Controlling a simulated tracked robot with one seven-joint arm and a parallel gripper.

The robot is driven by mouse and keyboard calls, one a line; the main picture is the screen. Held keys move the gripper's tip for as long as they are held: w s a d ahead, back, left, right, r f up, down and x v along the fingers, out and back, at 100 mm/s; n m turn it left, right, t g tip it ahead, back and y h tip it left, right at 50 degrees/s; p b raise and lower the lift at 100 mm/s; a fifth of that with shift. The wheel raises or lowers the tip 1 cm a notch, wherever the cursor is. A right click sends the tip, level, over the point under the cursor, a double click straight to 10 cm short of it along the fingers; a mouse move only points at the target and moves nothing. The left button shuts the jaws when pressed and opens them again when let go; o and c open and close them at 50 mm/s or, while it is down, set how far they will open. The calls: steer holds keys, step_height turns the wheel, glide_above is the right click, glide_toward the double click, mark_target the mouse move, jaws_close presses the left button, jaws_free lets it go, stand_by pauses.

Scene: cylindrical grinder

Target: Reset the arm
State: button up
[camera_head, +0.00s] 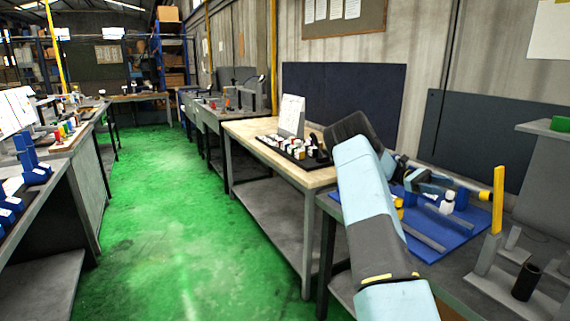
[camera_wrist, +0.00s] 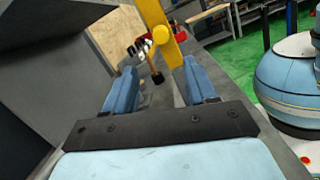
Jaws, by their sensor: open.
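My arm, light blue and dark grey, rises from the bottom of the head view and bends right over the bench. My gripper (camera_wrist: 160,88) shows in the wrist view with its two blue fingers spread apart and nothing held between them. A yellow post (camera_wrist: 157,30) with a round yellow knob stands beyond the fingertips in that view. A yellow post (camera_head: 497,200) also stands to the right of the arm's end in the head view. The exact gap between fingers and post is hard to tell.
A blue mat (camera_head: 445,234) lies on the bench under the arm's end. A black cylinder (camera_head: 526,281) stands at the lower right. A wooden-topped table (camera_head: 245,130) with a black tray is left of the arm. The green floor (camera_head: 165,220) is clear.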

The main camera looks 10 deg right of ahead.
steer(key=s+a+r+t+y, duration=0.1)
steer(key=s+a+r+t, duration=0.35)
steer(key=a, duration=0.35)
steer(key=s+a+r+n+t+y, duration=0.1)
steer(key=s+a+r+t, duration=0.2)
steer(key=a+t, duration=0.45)
steer(key=s+a+r+t, duration=0.3)
steer(key=a+r+t, duration=0.1)
steer(key=a, duration=0.5)
steer(key=s+a+r+t+y, duration=0.1)
steer(key=s+a+t, duration=0.3)
steer(key=a, duration=0.6)
steer(key=s+a+m+t+y, duration=0.1)
steer(key=s+a+t+y, duration=0.1)
steer(key=s+a+t, duration=0.3)
steer(key=s+a, duration=0.4)
steer(key=a, duration=0.2)
steer(key=shift+s+r, duration=0.25)
steer(key=shift+r, duration=0.15)
steer(key=shift+c, duration=0.4)
steer(key=shift+c, duration=0.9)
steer(key=shift+d, duration=0.15)
